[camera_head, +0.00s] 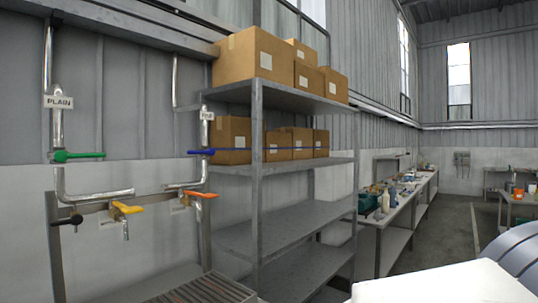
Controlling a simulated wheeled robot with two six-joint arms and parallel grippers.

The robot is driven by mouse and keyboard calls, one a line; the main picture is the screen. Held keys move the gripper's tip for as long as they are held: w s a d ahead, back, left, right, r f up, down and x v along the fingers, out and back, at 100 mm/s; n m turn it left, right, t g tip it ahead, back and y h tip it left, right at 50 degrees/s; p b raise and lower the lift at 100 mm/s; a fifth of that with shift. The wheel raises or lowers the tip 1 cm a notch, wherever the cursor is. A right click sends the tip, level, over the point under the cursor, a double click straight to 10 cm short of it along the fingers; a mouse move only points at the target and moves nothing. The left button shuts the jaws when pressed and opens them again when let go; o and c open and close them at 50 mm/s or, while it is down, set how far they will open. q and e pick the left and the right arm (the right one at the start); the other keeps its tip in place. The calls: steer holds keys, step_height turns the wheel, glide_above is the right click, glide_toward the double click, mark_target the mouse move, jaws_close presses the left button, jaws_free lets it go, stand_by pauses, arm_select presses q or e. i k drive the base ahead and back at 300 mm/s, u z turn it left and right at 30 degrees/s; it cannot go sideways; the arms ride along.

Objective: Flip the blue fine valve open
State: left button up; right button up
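The blue valve handle (201,152) sits on the right-hand upright pipe, left of the shelf rack. It lies level, across the pipe, with its broad end to the left. A small white label (207,115) hangs on the pipe above it; its text is too small to read surely. A green handle (78,156) lies level on the left pipe, below a label reading PLAIN (58,102). Neither of my grippers shows in the head view.
Yellow (127,208) and orange (205,194) handles sit lower on the pipes, above a slatted grate (205,289). A metal shelf rack (257,190) with several cardboard boxes (252,54) stands close on the right. A long bench (384,222) runs behind it.

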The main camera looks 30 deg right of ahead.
mark_target(199, 152)
steer(key=u, duration=0.95)
steer(key=k, duration=0.1)
steer(key=z, duration=1.8)
steer(key=i, duration=0.95)
steer(key=u, duration=0.1)
steer(key=k, duration=0.75)
steer(key=u, duration=0.6)
steer(key=i, duration=0.75)
